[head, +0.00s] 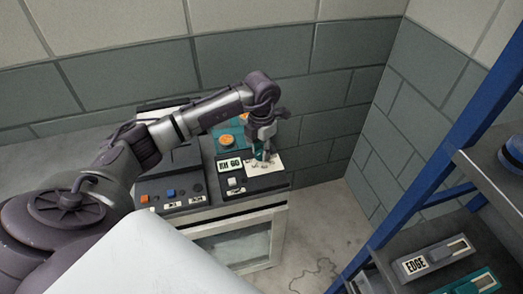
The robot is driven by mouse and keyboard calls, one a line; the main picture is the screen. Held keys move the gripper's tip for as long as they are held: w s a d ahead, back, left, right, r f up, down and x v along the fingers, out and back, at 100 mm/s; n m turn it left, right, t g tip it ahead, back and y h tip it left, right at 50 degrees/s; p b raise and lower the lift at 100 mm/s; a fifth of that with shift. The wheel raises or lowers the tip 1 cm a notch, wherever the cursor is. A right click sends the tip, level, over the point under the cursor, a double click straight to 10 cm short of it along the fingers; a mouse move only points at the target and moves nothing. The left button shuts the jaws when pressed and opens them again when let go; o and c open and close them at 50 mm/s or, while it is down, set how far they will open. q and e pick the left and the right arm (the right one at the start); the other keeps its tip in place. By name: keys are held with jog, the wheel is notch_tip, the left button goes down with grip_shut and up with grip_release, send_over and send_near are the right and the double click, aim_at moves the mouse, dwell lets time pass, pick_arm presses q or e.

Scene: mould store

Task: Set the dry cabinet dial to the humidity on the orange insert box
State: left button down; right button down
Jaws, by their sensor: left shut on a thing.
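The dry cabinet (284,222) stands against the wall, with a dark control top and a glazed front. A pale scale plate (278,167) with small dark marks lies at the right of its top. My left gripper (261,156) points down over this plate and is shut on the dial, a small teal knob mostly hidden by the fingers. The dial's pointer and setting cannot be read. A white panel (230,164) beside it appears to read "RH 60". I cannot make out an orange insert box for certain. My right gripper is not in view.
Orange round pieces (227,141) on teal lie behind the panel. Blue, orange and dark buttons (171,193) and a white switch (233,182) are on the top. A blue-framed rack (434,135) with an "EDGE" box (428,262) stands right.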

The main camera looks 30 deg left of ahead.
pick_arm(q)
jog(key=shift+n, duration=0.7)
jog(key=shift+r, duration=0.1)
jog(key=c, duration=0.9)
grip_release()
jog(key=shift+o, duration=0.2)
notch_tip(320, 180, up, 12)
